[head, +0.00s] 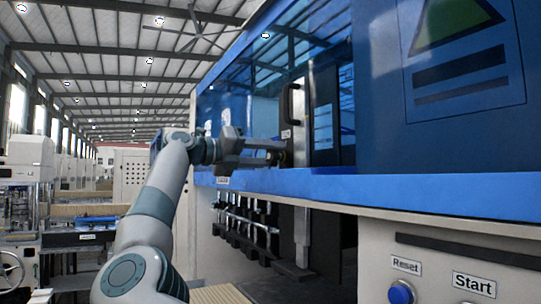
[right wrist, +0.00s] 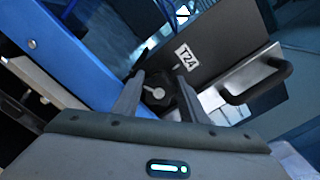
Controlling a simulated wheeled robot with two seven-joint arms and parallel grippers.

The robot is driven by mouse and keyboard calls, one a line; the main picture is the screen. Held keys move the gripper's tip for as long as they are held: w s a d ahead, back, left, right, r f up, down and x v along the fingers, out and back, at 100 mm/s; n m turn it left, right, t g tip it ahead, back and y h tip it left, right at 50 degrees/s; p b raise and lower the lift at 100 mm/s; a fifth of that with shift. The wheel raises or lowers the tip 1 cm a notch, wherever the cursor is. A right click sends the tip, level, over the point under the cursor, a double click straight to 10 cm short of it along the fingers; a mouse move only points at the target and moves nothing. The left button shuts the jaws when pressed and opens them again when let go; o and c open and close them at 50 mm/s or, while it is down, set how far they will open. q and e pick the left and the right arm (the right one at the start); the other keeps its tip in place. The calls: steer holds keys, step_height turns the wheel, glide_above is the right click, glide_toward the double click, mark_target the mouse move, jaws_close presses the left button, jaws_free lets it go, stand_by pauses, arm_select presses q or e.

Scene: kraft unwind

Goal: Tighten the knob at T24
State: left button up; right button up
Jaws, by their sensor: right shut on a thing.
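The knob (right wrist: 157,98) is dark and round with a light pointer mark on its face, in the right wrist view. It sits on a dark metal plate beside a white T24 label (right wrist: 187,57). My right gripper (right wrist: 160,84) has its two fingers on either side of the knob, shut on it. In the head view my right gripper (head: 272,150) reaches to the plate at the machine's blue front, and its fingers hide the knob there. A small label (head: 286,134) shows just above the fingers, too small to read. My left gripper is not in view.
A black door handle (head: 290,103) stands just above the gripper; it also shows in the right wrist view (right wrist: 255,82). A blue rail (head: 400,187) runs below. Rods (head: 245,217) hang in the opening underneath.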

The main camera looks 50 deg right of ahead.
steer(key=shift+m, duration=0.3)
steer(key=m+p, duration=0.1)
steer(key=m, duration=0.2)
steer(key=shift+s+r, duration=0.1)
steer(key=shift+m+p, duration=0.4)
steer(key=shift+m, duration=1.3)
steer(key=o, duration=0.8)
steer(key=shift+a, duration=0.15)
